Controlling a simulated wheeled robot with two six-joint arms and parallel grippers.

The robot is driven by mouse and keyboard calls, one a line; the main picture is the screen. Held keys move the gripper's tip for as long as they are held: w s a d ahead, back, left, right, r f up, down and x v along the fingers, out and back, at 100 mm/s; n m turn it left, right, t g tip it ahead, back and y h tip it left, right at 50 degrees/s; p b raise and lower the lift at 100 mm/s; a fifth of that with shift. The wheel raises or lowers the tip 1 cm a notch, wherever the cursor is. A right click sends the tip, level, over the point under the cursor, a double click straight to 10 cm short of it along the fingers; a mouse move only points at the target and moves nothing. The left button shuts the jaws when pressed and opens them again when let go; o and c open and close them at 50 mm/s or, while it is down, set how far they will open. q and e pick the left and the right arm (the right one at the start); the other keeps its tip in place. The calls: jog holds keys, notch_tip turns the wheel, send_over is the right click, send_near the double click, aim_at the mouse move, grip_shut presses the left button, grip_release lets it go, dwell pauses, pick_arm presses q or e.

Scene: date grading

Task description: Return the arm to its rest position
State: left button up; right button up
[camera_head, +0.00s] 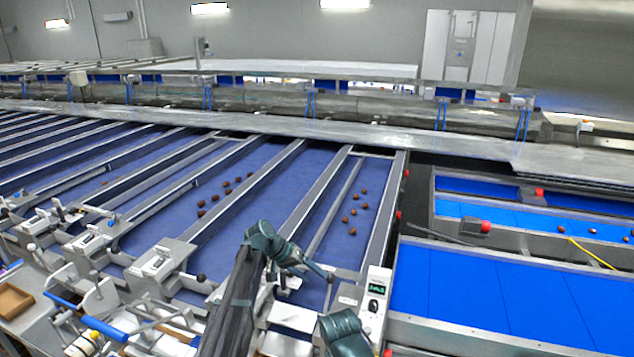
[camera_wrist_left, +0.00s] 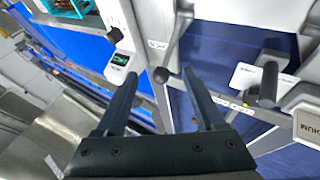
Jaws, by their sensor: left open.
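My left arm rises from the bottom of the head view and bends over at a dark green joint. My left gripper (camera_head: 308,276) hangs above the front end of the sorting lanes, left of a small control box (camera_head: 374,304) with a green display. In the left wrist view my left gripper (camera_wrist_left: 160,74) is open, with two dark fingers apart and nothing between them. The control box (camera_wrist_left: 122,62) shows beyond the left finger. My right gripper is not seen.
Brown dates (camera_head: 354,211) lie scattered on the blue lanes, with metal dividers between them. Bright blue belts (camera_head: 480,293) run at the right. Levers and metal brackets (camera_head: 158,262) line the lanes' front edge. A brown tray (camera_head: 14,301) sits at far left.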

pick_arm(q)
jog(key=s+a+f+y+b, duration=0.1)
jog(key=s+f+y+b, duration=0.2)
jog(key=s+f, duration=0.3)
jog(key=s+a+f+g+y+b, duration=0.1)
jog(key=s+f+y+b, duration=0.2)
jog(key=s, duration=1.3)
jog(key=s+a+f+g+y+b, duration=0.1)
jog(key=s+f+y+b, duration=0.2)
jog(key=s+f+b, duration=0.3)
jog(key=s+f, duration=0.3)
jog(key=s, duration=0.2)
jog(key=shift+s+a+m, duration=0.15)
jog(key=shift+s+m, duration=0.15)
